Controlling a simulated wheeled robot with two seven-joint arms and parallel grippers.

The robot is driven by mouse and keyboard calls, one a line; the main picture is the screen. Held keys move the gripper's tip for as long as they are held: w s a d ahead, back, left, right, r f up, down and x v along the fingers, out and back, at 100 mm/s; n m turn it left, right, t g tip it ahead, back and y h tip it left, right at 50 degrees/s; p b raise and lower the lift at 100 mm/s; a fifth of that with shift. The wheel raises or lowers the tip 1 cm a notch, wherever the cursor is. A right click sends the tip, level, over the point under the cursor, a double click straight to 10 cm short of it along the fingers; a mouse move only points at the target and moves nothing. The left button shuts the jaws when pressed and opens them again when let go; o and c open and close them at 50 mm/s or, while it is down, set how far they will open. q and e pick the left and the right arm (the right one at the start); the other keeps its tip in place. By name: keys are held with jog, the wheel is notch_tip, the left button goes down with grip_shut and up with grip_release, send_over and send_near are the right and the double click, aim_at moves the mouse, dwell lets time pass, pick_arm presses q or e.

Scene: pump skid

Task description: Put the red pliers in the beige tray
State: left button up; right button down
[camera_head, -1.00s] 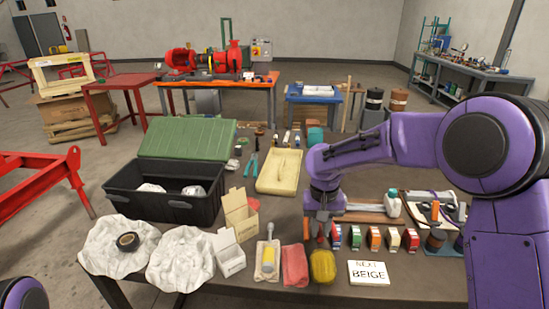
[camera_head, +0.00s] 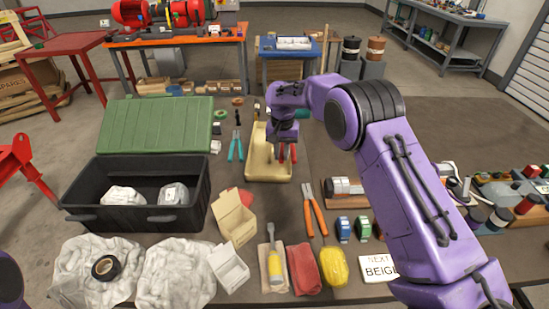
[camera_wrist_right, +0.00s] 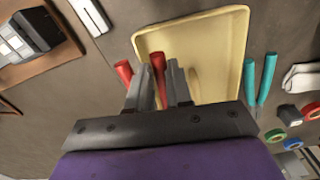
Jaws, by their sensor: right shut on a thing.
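The beige tray (camera_head: 262,176) lies on the table, in the middle of the head view. My right gripper (camera_head: 287,143) is over the tray's right part, shut on the red pliers (camera_head: 293,153). In the right wrist view one red handle (camera_wrist_right: 158,63) shows between the fingers. The other handle (camera_wrist_right: 123,71) sticks out beside the left finger, past the tray's edge (camera_wrist_right: 140,41). The head and jaws of the pliers are hidden by the gripper. I cannot tell whether the pliers touch the tray. My left gripper is out of view.
Teal-handled pliers (camera_head: 235,147) lie left of the tray, and orange-handled pliers (camera_head: 315,207) in front right of it. A black crate (camera_head: 135,217) with a green lid (camera_head: 155,125) stands on the left. A card (camera_head: 379,267) reads "NEXT BEIGE".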

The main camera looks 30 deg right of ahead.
aim_at(275, 170)
jog(key=w+f, duration=0.3)
jog(key=shift+w+a+f, duration=0.1)
jog(key=shift+a+f, duration=0.2)
notch_tip(275, 170, down, 3)
jog(key=shift+a+f+p, duration=0.1)
jog(key=shift+a+p, duration=0.05)
jog(key=shift+p, duration=0.3)
jog(key=shift+w+f, duration=0.2)
jog(key=shift+f, duration=0.05)
jog(key=shift+s, duration=0.15)
jog(key=c, duration=1)
grip_release()
jog(key=shift+f, duration=0.1)
jog(key=shift+c, duration=0.2)
notch_tip(275, 170, up, 12)
jog(key=b, duration=0.1)
jog(key=shift+r, duration=0.2)
